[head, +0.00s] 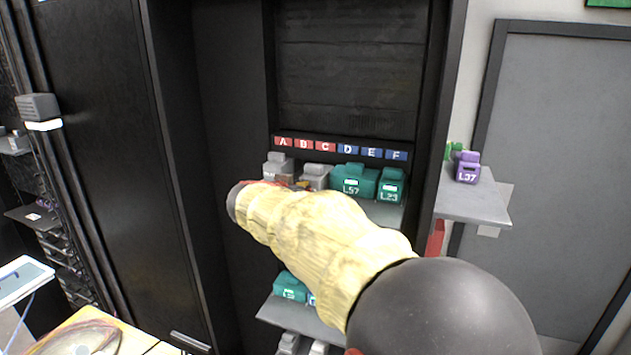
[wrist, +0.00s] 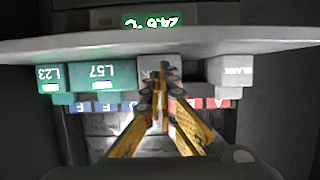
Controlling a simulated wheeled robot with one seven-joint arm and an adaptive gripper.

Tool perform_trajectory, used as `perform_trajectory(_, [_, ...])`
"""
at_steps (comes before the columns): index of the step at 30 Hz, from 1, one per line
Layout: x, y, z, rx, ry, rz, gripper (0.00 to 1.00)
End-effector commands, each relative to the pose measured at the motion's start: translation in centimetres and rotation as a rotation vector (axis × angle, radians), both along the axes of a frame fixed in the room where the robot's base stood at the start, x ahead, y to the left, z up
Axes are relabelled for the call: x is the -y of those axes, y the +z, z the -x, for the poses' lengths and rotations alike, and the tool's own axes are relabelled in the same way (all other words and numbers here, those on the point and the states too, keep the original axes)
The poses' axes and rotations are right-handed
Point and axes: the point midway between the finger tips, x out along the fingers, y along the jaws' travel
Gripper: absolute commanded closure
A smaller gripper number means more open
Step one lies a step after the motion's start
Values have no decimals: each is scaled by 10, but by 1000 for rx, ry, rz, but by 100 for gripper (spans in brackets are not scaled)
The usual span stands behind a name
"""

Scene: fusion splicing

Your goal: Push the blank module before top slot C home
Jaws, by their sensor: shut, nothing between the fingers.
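A grey blank module (head: 316,173) stands below label C on the upper shelf, between another grey module and teal L57. In the wrist view, which is upside down, this grey module (wrist: 147,66) is behind my gripper (wrist: 160,74). My gripper's yellow fingers are shut and empty, with the tips in front of the module's face. I cannot tell whether they touch it. In the head view my sleeved arm hides most of the gripper and part of the shelf. The red, white-lettered label C (head: 325,146) is on the strip above.
Grey BLANK (wrist: 232,74) stands on one side, under A. Teal L57 (head: 354,183) and L23 (head: 391,186) stand on the other. A purple L37 module (head: 466,168) sits on a side shelf (head: 480,208). A lower shelf (head: 275,311) holds teal modules.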

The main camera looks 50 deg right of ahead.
Motion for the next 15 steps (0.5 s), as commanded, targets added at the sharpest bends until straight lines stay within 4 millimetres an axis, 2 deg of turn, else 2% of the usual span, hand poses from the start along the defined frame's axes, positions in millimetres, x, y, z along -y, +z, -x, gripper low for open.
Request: perform_trajectory(15, [26, -1, -11, 1, -1, 0, 100])
